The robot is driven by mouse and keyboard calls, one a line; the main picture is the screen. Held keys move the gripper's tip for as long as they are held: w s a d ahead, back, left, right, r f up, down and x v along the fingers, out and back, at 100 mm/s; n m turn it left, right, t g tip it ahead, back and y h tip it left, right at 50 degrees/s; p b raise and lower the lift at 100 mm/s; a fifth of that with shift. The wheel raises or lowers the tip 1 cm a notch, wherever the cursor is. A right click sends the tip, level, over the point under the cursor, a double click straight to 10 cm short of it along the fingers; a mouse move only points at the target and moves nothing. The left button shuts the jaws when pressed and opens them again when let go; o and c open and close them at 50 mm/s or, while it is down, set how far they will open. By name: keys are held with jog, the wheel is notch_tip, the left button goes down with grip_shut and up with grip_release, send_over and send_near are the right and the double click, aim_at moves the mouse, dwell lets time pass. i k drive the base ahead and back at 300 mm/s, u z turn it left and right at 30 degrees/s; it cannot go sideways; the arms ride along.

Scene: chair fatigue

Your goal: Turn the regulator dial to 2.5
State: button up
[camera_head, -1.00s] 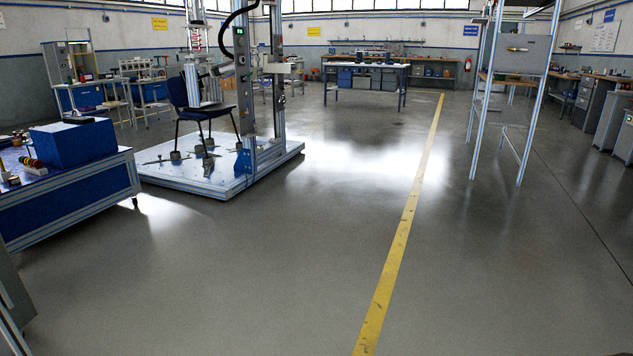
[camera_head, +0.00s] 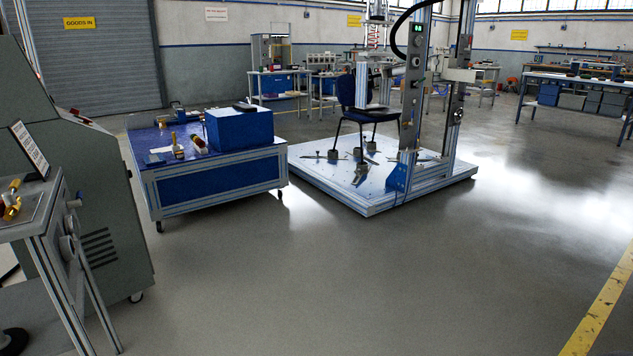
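The chair test rig (camera_head: 412,110) stands right of the picture's middle, on a pale base plate (camera_head: 375,204). A dark blue chair (camera_head: 348,98) stands in it. A column of the rig carries a small green-lit display (camera_head: 418,28) and several round knobs or buttons below it. They are too small to tell whether one is the regulator dial, and no scale or 2.5 mark can be read. Round knob-like parts (camera_head: 68,246) also show on the frame at the near left. My gripper is not in view.
A blue wheeled table (camera_head: 215,188) with a blue box (camera_head: 240,127) stands left of the rig. A grey-green cabinet (camera_head: 95,190) and a metal frame (camera_head: 60,290) fill the near left. The floor in front is clear up to a yellow line (camera_head: 600,305) at right.

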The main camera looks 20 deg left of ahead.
aim_at(66, 247)
jog(key=u, duration=1.05)
jog(key=i, duration=1)
jog(key=u, duration=1.4)
jog(key=i, duration=0.95)
jog(key=u, duration=0.25)
